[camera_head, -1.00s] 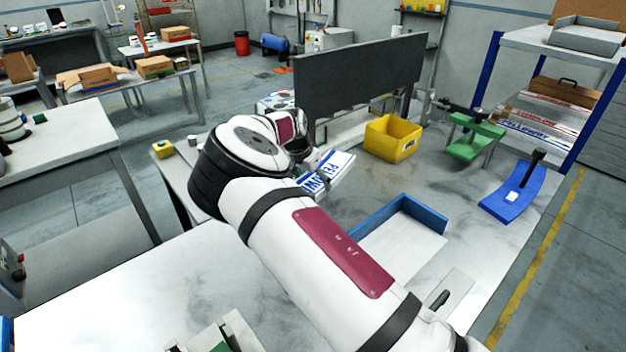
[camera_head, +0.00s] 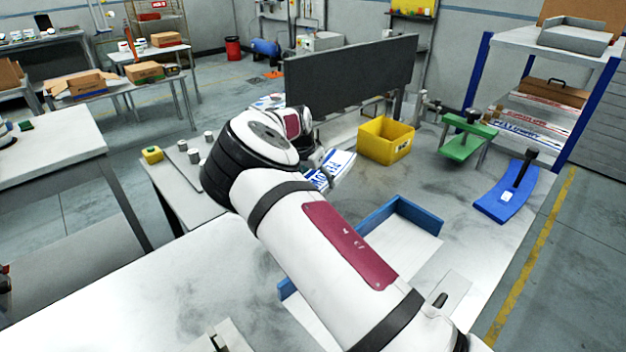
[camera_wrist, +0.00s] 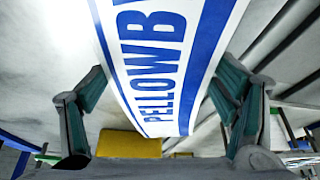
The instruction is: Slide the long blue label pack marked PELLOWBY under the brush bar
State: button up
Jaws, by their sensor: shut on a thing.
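The long blue and white label pack (camera_head: 342,166) marked PELLOWBY is in my gripper (camera_wrist: 163,98). In the wrist view the pack (camera_wrist: 160,62) runs between the two fingers, its lettering facing the camera. In the head view my arm hides most of the gripper and part of the pack, which is tilted above the grey table, left of the yellow bin. Another white and blue printed piece (camera_head: 268,102) shows beyond my arm, near the large dark panel. I cannot make out the brush bar with certainty.
A large dark upright panel (camera_head: 350,72) stands behind the pack. A yellow bin (camera_head: 385,141), a green stand (camera_head: 467,140) and a blue curved piece (camera_head: 507,195) are to the right. A blue-edged tray (camera_head: 400,215) lies nearer. Small grey cylinders (camera_head: 195,156) stand left of my arm.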

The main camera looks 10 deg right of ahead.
aim_at(329, 170)
jog(key=shift+w+d+r+b, duration=0.1)
jog(key=shift+w+d+b, duration=0.3)
jog(key=shift+d, duration=0.35)
jog(key=shift+w+d+r+b, duration=0.1)
jog(key=shift+w+d+b, duration=0.25)
jog(key=shift+d, duration=0.35)
jog(key=shift+w+d+r+b, duration=0.1)
jog(key=shift+w+d+b, duration=0.3)
jog(key=shift+d, duration=0.35)
